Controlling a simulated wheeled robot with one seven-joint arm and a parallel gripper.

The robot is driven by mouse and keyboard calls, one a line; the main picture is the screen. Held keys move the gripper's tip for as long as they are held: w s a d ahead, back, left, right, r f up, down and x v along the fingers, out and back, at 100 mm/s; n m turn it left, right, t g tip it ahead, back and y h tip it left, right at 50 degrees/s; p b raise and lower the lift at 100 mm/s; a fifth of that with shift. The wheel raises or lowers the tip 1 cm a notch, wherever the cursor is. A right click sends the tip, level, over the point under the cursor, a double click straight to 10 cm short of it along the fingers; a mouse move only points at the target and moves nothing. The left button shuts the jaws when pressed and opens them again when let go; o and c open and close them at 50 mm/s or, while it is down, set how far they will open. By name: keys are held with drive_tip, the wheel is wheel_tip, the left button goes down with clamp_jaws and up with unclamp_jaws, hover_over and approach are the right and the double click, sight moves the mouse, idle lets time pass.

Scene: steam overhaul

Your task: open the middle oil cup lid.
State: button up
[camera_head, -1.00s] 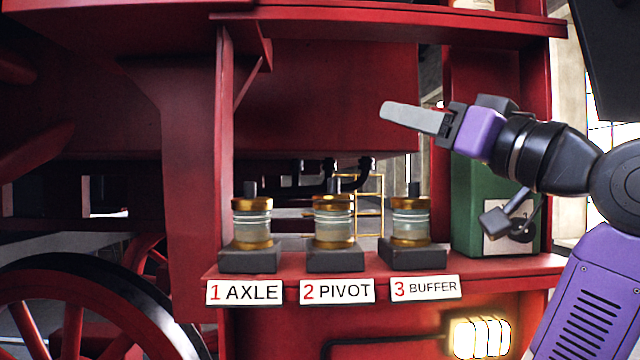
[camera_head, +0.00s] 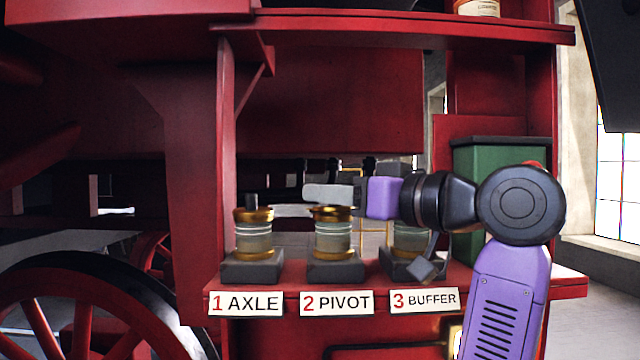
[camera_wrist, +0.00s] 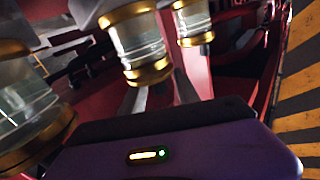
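The middle oil cup (camera_head: 333,242), a glass body with brass bands, stands upright on a dark block above the "2 PIVOT" sign. Its brass lid (camera_head: 331,212) looks closed; its top knob is hidden behind my gripper in the head view. My gripper (camera_head: 328,194) reaches in from the right, level, with its grey fingers at the lid's top. In the wrist view, the fingers (camera_wrist: 158,92) stand apart, one to each side of the space beside the middle cup's brass lid (camera_wrist: 148,74). Contact with the knob cannot be told.
The axle cup (camera_head: 254,235) stands to the left with its dark knob showing. The buffer cup (camera_head: 410,239) is partly hidden behind my arm at the right. A green box (camera_head: 495,160) stands farther right on the red shelf. A red panel rises behind.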

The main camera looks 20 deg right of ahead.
drive_tip(key=shift+x, duration=1.25)
clamp_jaws()
